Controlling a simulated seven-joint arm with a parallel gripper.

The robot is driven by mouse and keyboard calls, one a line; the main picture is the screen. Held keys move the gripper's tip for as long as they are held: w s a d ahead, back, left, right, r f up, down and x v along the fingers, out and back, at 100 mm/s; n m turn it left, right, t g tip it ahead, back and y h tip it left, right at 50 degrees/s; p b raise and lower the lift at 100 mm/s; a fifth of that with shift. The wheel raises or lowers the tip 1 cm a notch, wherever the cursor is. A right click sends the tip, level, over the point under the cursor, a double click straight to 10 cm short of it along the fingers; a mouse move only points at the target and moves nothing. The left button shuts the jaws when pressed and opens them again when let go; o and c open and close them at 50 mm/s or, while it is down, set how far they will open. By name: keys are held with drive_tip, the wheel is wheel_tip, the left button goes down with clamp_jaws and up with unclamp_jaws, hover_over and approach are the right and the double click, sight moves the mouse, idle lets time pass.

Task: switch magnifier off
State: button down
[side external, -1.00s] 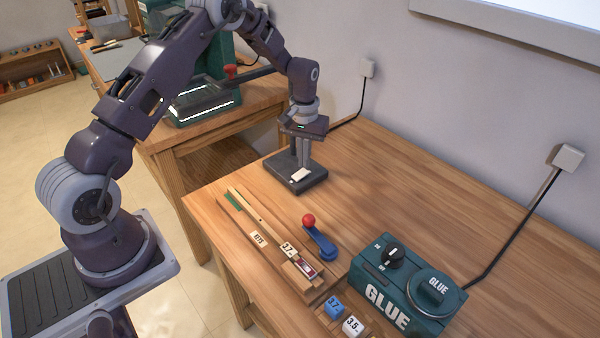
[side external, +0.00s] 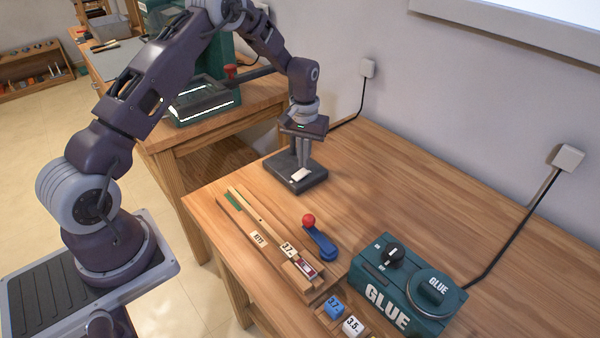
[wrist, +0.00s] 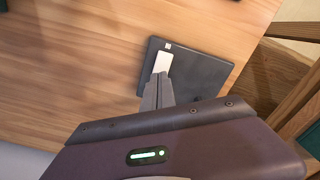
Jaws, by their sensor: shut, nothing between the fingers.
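A dark flat base (side external: 314,180) stands on the wooden bench, with a pale rectangular switch plate (side external: 301,175) on top. In the wrist view the base (wrist: 205,72) shows the pale plate (wrist: 163,62) and a small white mark near one corner. I take this base for the magnifier's; no lens is clearly visible. My gripper (side external: 300,167) is shut and empty, pointing down over the base. In the wrist view its fingertips (wrist: 159,77) are at the end of the pale plate. I cannot tell whether they touch it. The fingers hide part of the base.
A wooden rail jig (side external: 262,222) and a blue lever with a red knob (side external: 319,240) lie in front. A green glue pot unit (side external: 400,285) stands to the right, near small marked blocks (side external: 352,325). The bench to the right of the base is clear.

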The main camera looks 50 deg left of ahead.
drive_tip(key=shift+f, duration=0.95)
idle(0.9)
drive_tip(key=shift+r, duration=3.55)
wheel_tip(320, 180, up, 11)
drive_tip(key=m+t, duration=0.1)
hover_over(304, 170)
drive_tip(key=s+d, duration=0.4)
drive_tip(key=s+d+r+m+t, duration=0.2)
drive_tip(key=s+d+r, duration=0.3)
drive_tip(key=s+r, duration=0.4)
drive_tip(key=s+d+r+m+t, duration=0.1)
drive_tip(key=s+d, duration=0.1)
drive_tip(key=s, duration=0.7)
drive_tip(key=s+d+m+t, duration=0.1)
drive_tip(key=s+d+m, duration=0.1)
drive_tip(key=s, duration=0.8)
drive_tip(key=shift+s+r+t, duration=0.2)
drive_tip(key=shift+r+t, duration=0.1)
drive_tip(key=shift+r, duration=0.1)
